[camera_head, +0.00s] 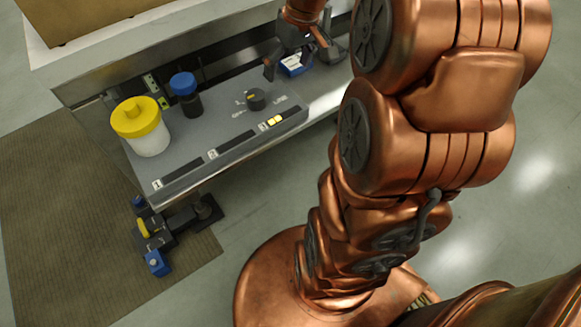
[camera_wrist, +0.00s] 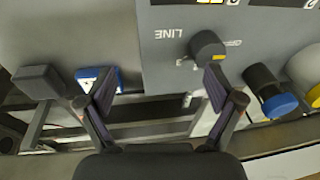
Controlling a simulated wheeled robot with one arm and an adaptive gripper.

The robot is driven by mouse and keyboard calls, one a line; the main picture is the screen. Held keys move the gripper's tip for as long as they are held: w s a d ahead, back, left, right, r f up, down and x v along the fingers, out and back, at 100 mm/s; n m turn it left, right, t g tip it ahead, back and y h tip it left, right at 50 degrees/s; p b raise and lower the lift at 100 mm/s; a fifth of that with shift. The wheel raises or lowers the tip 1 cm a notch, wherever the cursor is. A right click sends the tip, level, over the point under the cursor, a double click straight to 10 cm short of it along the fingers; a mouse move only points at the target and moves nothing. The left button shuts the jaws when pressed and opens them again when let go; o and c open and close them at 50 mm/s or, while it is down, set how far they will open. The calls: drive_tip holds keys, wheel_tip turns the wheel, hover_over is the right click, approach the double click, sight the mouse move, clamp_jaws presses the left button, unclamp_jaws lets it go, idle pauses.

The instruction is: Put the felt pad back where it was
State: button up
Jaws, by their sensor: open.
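I cannot pick out a felt pad for certain in either view. My gripper (camera_head: 300,62) is open at the far right end of the grey plate (camera_head: 215,140). In the wrist view my gripper's fingers (camera_wrist: 160,82) are spread, with nothing between their tips. A blue block with a white top (camera_head: 293,66) is by my gripper. In the wrist view this blue block (camera_wrist: 103,78) lies partly behind the left finger. A dark knob (camera_head: 256,100) stands on the plate beside the printed word LINE. In the wrist view the knob (camera_wrist: 207,44) is just beyond the right fingertip.
A white jar with a yellow lid (camera_head: 141,125) and a dark bottle with a blue cap (camera_head: 186,95) stand on the plate. Numbered dark strips line its front edge; yellow pieces (camera_head: 274,120) show by number 3. A dark grey block (camera_wrist: 38,82) is at wrist-view left.

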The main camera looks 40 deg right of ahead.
drive_tip(key=s+a+f+g, duration=0.2)
drive_tip(key=s+a, duration=0.6)
drive_tip(key=s, duration=0.3)
drive_tip(key=s+a+f+g+h, duration=0.1)
drive_tip(key=s+a+f+g, duration=0.1)
drive_tip(key=s+a, duration=0.6)
drive_tip(key=s+f, duration=0.1)
drive_tip(key=s, duration=0.2)
drive_tip(key=shift+f+g+h, duration=0.3)
wheel_tip(320, 180, up, 21)
drive_tip(key=t+p, duration=0.1)
drive_tip(key=p, duration=1.8)
drive_tip(key=shift+s+p, duration=0.2)
drive_tip(key=shift+p, duration=0.2)
drive_tip(key=shift+r, duration=0.1)
